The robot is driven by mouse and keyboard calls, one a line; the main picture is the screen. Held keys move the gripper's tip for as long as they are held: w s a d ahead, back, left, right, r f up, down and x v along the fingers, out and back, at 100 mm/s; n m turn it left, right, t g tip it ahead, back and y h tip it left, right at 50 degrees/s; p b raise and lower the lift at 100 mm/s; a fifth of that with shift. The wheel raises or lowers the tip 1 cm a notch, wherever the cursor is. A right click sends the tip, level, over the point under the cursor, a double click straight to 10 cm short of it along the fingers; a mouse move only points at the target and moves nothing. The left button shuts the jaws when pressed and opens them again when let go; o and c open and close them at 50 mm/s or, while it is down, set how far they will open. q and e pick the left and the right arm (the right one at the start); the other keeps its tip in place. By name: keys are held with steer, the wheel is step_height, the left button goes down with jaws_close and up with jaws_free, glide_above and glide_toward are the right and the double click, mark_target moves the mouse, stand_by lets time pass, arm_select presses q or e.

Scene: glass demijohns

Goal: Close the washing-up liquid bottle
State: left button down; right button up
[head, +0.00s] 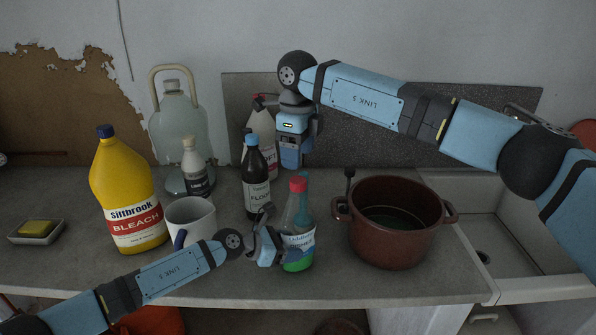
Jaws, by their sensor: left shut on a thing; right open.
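The washing-up liquid bottle (300,237) stands near the counter's front, clear with green liquid low inside and a label. A red cap (298,184) sits at its top; I cannot tell how tightly. My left gripper (284,246) comes from the left and is shut on the bottle's lower body, hiding part of its label. My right gripper (291,163) points down above and slightly left of the cap, behind it or apart from it. It is open and seems empty; its fingertips are hard to make out.
Close behind stand a dark bottle (255,180), a white bottle (264,130) and a small bottle (193,165). A mug (190,218), yellow bleach bottle (127,190) and glass demijohn (180,125) are left. A brown pot (392,235) stands right, before the sink (500,245).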

step_height(320, 180, up, 5)
stand_by(0.4)
arm_select(q)
steer(key=shift+c, duration=1.1)
jaws_free()
steer(key=b+v, duration=0.1)
steer(key=v, duration=1.3)
steer(key=shift+b, duration=0.4)
arm_select(e)
steer(key=shift+f, duration=0.9)
arm_select(q)
steer(key=shift+d, duration=0.15)
arm_select(e)
steer(key=shift+a+f, duration=0.1)
